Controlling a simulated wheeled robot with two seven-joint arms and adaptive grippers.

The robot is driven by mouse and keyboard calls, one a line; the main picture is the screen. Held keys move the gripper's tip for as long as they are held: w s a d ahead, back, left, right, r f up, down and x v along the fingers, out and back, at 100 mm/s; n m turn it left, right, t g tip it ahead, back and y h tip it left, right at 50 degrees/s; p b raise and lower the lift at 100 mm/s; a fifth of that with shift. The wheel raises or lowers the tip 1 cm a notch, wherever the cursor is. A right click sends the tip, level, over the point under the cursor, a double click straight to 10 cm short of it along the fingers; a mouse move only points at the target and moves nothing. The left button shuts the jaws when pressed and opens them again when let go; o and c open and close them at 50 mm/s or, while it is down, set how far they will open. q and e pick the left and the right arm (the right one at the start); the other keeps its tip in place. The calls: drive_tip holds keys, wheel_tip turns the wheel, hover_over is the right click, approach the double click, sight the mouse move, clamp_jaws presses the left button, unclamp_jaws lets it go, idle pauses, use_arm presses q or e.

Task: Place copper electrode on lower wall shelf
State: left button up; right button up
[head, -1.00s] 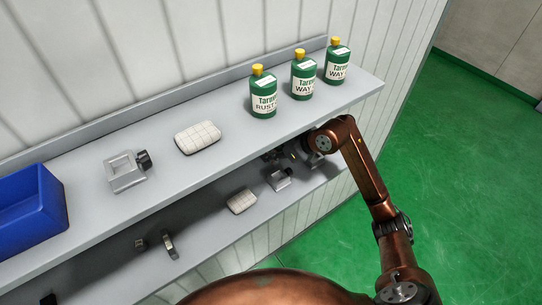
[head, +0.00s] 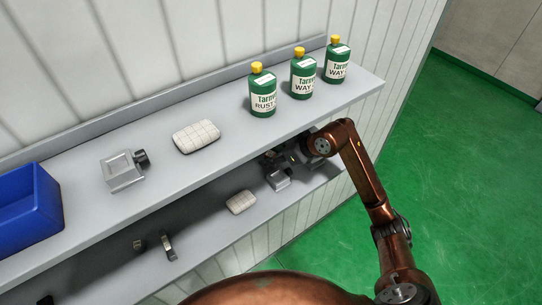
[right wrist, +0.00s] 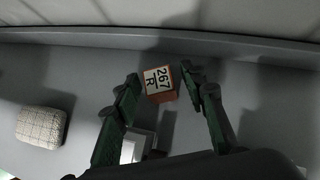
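The copper electrode (right wrist: 161,84) is a small orange-copper block with a pale label reading "267 R". In the right wrist view it is by the lower shelf's surface, between the fingertips of my right gripper (right wrist: 160,88). The fingers are spread, with a narrow gap on each side of the block. In the head view my right gripper (head: 277,160) reaches in under the upper shelf, above the lower wall shelf (head: 205,238). The upper shelf partly hides it, and I cannot make out the electrode there. My left gripper is not in view.
A grey metal block (head: 278,179) and a white checked pad (head: 240,202) lie on the lower shelf near my right gripper. The upper shelf (head: 90,215) overhangs, bearing green bottles (head: 302,75), another pad (head: 196,137), a metal holder (head: 122,171) and a blue bin (head: 28,210).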

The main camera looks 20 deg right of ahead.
drive_tip(key=shift+r, duration=0.2)
drive_tip(key=shift+s+d+r, duration=0.15)
drive_tip(key=shift+d+r, duration=0.1)
drive_tip(key=b+v, duration=0.3)
drive_tip(key=v, duration=0.8)
drive_tip(key=shift+s, duration=0.1)
